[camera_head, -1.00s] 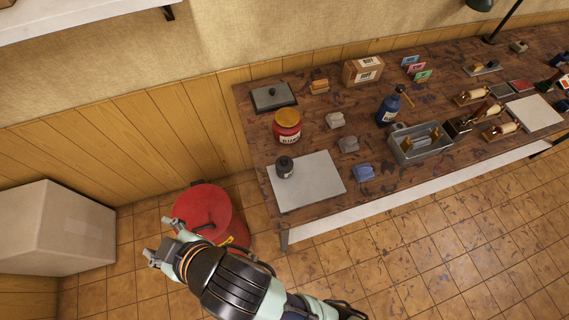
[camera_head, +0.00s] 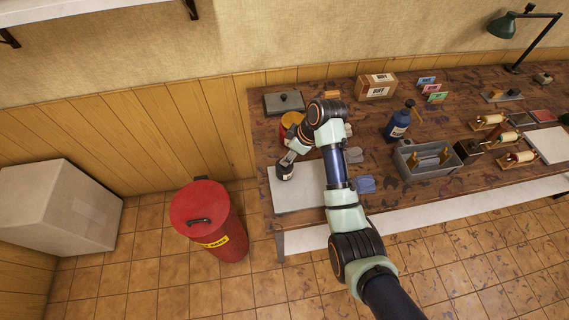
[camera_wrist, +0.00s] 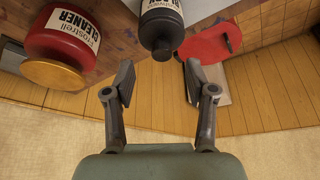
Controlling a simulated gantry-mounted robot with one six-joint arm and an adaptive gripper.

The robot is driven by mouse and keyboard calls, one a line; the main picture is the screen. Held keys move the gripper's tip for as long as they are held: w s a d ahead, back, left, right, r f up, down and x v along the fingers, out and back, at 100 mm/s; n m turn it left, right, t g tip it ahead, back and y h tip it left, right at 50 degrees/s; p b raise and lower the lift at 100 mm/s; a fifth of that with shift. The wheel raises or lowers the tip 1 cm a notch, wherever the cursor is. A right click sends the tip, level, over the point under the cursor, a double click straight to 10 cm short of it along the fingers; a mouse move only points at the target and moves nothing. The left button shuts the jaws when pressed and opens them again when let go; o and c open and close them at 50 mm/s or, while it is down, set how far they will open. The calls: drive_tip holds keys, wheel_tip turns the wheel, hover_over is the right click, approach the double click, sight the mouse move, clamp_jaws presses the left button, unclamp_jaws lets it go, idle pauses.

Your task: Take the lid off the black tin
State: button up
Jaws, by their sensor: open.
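The black tin (camera_head: 285,172) stands on the pale board (camera_head: 301,197) at the left end of the bench. In the wrist view the black tin (camera_wrist: 161,18) has a white label, and its narrower dark lid (camera_wrist: 162,50) points toward me. My gripper (camera_head: 288,159) is right by the top of the tin in the head view. In the wrist view my gripper (camera_wrist: 161,76) is open and empty, with the lid just beyond and between its fingertips. I see no contact with the lid.
A red cleaner jar with a gold lid (camera_wrist: 60,40) stands close beside the tin. A red bin (camera_head: 209,222) stands on the floor left of the bench. Grey and blue lumps (camera_head: 365,184) lie right of the board, near a metal tray (camera_head: 403,168).

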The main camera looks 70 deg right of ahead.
drive_tip(key=x, duration=0.5)
drive_tip(key=shift+a+b, duration=0.1)
drive_tip(key=shift+b, duration=0.3)
drive_tip(key=c, duration=1.1)
